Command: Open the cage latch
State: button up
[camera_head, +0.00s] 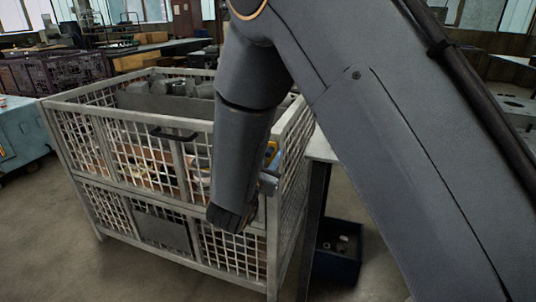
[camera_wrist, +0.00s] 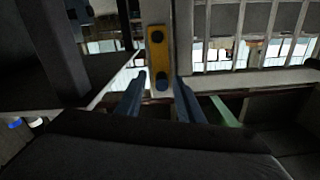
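The wire-mesh cage (camera_head: 60,103) stands in front of me, its light grey frame filling the left half of the head view. A yellow piece with dark round bolts, apparently the latch (camera_wrist: 159,50), sits on a pale post in the wrist view. A yellow patch (camera_head: 271,153) shows by the cage's front right corner, partly behind my arm. My gripper (camera_wrist: 159,82) has two bluish fingers apart, one each side of the yellow piece's lower end. I cannot tell whether they touch it. My arm mostly hides the gripper in the head view.
A black handle (camera_head: 175,134) is on the cage's front top rail. Grey metal parts (camera_head: 170,95) lie inside the cage. A table (camera_head: 321,147) stands close to its right, with a dark blue bin (camera_head: 337,262) on the floor below. The floor at front left is clear.

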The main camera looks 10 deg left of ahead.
jog(key=s+a, duration=0.1)
jog(key=s, duration=0.6)
jog(key=shift+s+a+b, duration=0.25)
jog(key=shift+a+b, duration=0.05)
jog(key=shift+b, duration=0.05)
